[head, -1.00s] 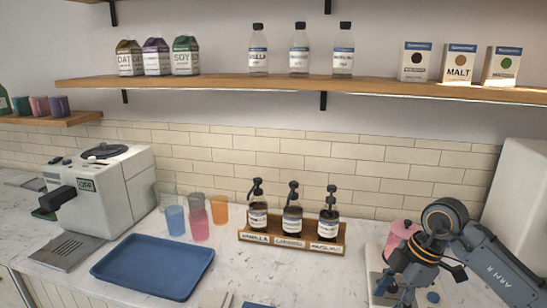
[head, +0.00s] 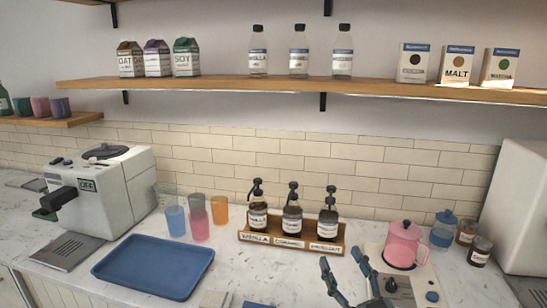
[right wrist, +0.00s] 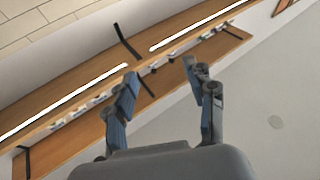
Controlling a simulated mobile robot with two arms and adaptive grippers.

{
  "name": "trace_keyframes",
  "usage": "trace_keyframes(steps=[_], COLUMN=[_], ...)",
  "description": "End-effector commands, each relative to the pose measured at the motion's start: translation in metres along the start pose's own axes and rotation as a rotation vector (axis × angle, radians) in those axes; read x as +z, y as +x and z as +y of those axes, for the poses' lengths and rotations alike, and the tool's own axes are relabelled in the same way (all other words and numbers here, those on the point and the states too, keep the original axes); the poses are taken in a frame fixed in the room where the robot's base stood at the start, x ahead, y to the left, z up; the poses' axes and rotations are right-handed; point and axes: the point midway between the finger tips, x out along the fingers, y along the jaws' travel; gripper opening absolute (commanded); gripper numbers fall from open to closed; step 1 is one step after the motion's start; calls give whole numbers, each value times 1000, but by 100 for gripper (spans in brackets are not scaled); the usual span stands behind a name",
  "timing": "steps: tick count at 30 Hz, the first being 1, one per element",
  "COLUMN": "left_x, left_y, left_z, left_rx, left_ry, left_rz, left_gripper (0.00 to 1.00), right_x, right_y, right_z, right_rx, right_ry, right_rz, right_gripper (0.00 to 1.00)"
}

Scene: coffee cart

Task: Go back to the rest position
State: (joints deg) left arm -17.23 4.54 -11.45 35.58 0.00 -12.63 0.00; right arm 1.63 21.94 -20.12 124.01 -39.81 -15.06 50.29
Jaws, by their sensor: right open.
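My right gripper (head: 344,270) is low in the head view, in front of the counter's right half, left of the pink pitcher. Its fingers are spread and point upward. In the right wrist view the two fingers (right wrist: 165,92) stand apart with nothing between them; the shelf undersides and wall lie beyond. My left gripper is not in the head view.
A blue tray (head: 152,268) lies on the counter at left, beside a grey machine (head: 125,190). A wooden rack (head: 290,243) holds three pump bottles. The pink pitcher (head: 403,243) stands on a white base. Jars (head: 479,252) stand at right. A shelf (head: 220,83) runs above.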

Motion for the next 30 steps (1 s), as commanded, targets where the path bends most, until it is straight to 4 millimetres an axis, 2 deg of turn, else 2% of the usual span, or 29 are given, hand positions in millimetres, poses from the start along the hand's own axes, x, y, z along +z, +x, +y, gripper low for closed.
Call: trace_keyframes(steps=[1, 4, 6, 9, 12, 15, 20, 24, 25, 30], left_x=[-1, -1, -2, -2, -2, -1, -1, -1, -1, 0], left_y=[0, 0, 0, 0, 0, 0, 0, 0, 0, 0], left_z=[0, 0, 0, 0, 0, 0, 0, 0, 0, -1], left_rx=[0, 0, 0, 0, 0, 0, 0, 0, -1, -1], left_ry=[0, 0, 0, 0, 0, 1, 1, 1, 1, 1], left_rz=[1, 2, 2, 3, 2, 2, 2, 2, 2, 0], left_gripper=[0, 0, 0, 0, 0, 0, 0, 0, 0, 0], right_x=[25, 78, 113, 152, 173, 184, 189, 184, 189, 237], right_y=[-18, -62, -103, -164, -215, -258, -316, -360, -364, -366], right_z=[14, 34, 38, 31, 18, 3, -21, -42, -44, -47], right_rx=[93, 236, 293, 315, 289, 242, 147, 49, 37, 39], right_ry=[25, 46, 58, 74, 86, 99, 124, 147, 148, 145], right_rz=[-113, -373, -574, -845, -1057, -1225, -1437, -1590, -1606, -1617], right_gripper=[55, 55, 55, 55, 55, 55, 55, 55, 55, 55])
